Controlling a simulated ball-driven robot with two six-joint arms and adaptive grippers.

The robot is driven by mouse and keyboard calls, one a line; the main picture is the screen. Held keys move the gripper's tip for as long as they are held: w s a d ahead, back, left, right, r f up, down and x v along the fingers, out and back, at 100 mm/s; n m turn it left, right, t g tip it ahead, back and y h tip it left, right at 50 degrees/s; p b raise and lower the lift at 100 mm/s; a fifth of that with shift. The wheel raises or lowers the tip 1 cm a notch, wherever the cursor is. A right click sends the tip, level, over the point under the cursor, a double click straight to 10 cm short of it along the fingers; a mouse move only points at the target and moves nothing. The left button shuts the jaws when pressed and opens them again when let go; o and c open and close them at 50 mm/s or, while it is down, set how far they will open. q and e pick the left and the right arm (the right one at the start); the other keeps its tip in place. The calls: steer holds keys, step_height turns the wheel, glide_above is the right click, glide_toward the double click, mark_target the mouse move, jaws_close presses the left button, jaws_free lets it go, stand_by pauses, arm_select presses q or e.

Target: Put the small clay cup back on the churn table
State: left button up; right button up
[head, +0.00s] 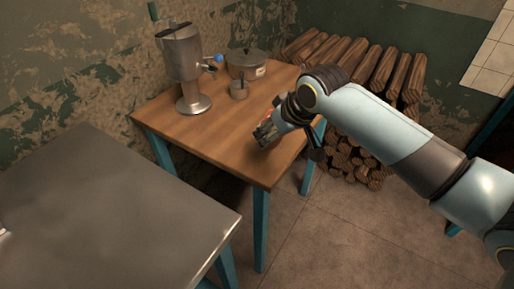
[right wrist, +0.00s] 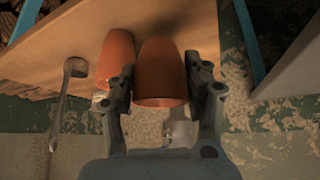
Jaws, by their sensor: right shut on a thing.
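My right gripper (head: 266,133) is over the front right part of the wooden churn table (head: 205,140). It is shut on an orange-brown clay cup (right wrist: 162,75), which sits between its fingers in the right wrist view. In the head view the gripper mostly hides the cup, and only a bit of orange shows. I cannot tell whether the cup touches the tabletop. A second clay cup (right wrist: 115,60) is close beside the held one, to its left in the right wrist view. My left gripper is not in view.
A metal churn (head: 185,65) with a blue knob stands at the back left of the table. A lidded pot (head: 246,63) and a small grey vessel (head: 239,89) stand behind the gripper. Stacked firewood (head: 370,65) is beyond. A bare metal table (head: 110,200) is at the front left.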

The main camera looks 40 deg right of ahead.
steer(key=shift+w+a+f, duration=0.45)
steer(key=shift+w+a, duration=0.05)
steer(key=shift+w, duration=0.1)
steer(key=shift+w+a+f, duration=0.4)
steer(key=shift+w+a, duration=0.05)
steer(key=shift+w, duration=0.15)
steer(key=shift+w+a+f, duration=0.15)
steer(key=shift+w+f, duration=0.05)
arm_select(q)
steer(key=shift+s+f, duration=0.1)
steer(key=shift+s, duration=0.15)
arm_select(e)
steer(key=shift+f, duration=2)
steer(key=shift+f, duration=0.1)
steer(key=o, duration=1.4)
